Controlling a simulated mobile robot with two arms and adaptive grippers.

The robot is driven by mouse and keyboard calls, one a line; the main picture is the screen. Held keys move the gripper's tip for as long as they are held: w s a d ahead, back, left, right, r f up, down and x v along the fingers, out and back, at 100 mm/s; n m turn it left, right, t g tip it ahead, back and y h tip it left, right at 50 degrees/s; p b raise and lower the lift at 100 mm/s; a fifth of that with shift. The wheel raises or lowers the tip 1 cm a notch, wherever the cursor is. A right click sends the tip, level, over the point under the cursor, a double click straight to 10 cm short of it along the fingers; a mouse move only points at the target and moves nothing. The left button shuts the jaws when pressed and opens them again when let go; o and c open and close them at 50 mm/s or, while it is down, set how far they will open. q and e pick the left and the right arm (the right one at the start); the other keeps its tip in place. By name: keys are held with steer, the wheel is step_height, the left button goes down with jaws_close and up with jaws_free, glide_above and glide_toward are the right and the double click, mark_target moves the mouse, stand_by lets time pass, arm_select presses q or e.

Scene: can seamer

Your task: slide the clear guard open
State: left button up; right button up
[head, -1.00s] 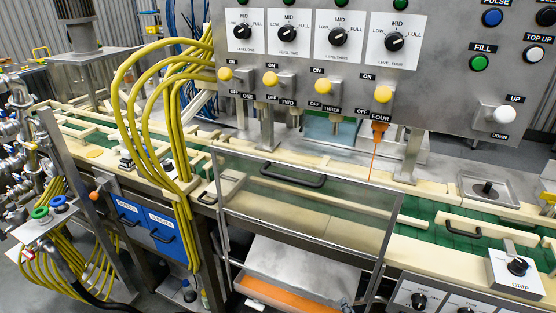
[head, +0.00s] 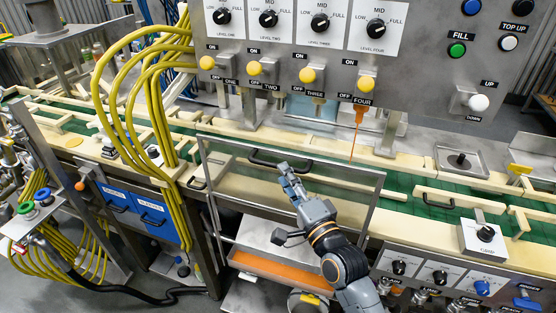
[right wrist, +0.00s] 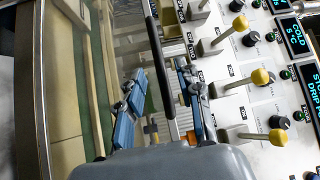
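The clear guard (head: 347,199) is a see-through panel in a metal frame on the front of the conveyor, below the control panel. Its black bar handle (head: 266,163) is along the top edge. My right gripper (head: 289,178) reaches up from below to just in front of the handle's right part. In the right wrist view, the gripper (right wrist: 160,72) has its two blue fingers apart. The black handle (right wrist: 162,50) runs lengthwise between them in the picture, and no contact shows. My left gripper is not in view.
Yellow hoses (head: 131,95) arch down left of the guard. A control panel (head: 420,70) with knobs and yellow levers hangs above. An orange-bottomed tray (head: 262,268) is below the guard. A grip control box (head: 483,236) stands to the right.

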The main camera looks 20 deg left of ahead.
steer(key=shift+p+x, duration=0.45)
steer(key=shift+x, duration=1.9)
jaws_close()
